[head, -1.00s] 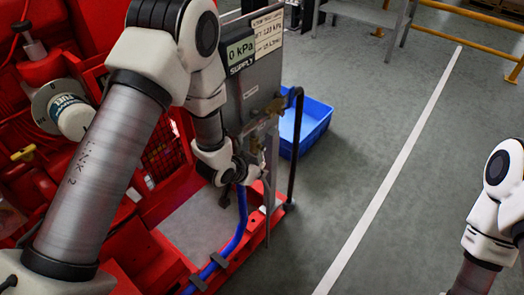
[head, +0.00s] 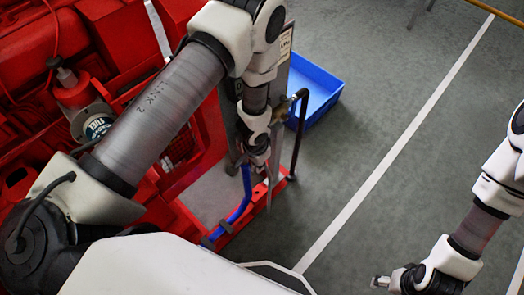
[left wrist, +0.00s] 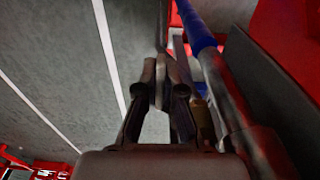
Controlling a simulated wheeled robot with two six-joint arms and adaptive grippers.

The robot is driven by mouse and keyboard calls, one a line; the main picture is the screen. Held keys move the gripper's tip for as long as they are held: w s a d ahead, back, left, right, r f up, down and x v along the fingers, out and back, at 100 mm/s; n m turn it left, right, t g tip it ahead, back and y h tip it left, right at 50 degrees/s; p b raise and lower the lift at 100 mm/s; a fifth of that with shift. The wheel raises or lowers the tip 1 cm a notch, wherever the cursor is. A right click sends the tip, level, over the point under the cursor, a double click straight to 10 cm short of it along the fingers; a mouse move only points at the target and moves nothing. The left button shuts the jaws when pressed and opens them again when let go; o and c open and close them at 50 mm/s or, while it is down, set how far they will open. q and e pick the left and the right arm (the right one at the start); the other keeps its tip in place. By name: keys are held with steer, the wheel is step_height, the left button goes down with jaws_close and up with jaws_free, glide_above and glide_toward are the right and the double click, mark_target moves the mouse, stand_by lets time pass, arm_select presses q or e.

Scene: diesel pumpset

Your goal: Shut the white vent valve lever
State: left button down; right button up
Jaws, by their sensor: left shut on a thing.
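My left gripper (head: 262,166) is down beside the grey panel of the pumpset, near the blue hose. In the left wrist view its two dark fingers (left wrist: 160,78) are closed in on a thin, pale grey piece (left wrist: 159,94), which appears to be the vent valve lever. In the head view my arm and gripper hide the lever. A brass-coloured fitting (left wrist: 203,118) shows beside the fingers. My right gripper (head: 382,282) is at the lower right over the floor, away from the pumpset; its fingers are too small to read.
The blue hose (head: 246,183) runs down to the red base frame (head: 226,232). A black bent pipe (head: 299,140) stands right of my left gripper. A blue bin (head: 325,92) lies behind it. The floor to the right is clear.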

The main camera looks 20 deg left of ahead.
arm_select(q)
steer(key=shift+s, duration=0.1)
stand_by(0.3)
steer(key=c, duration=1.3)
jaws_free()
step_height(320, 180, up, 12)
steer(key=shift+s, duration=0.15)
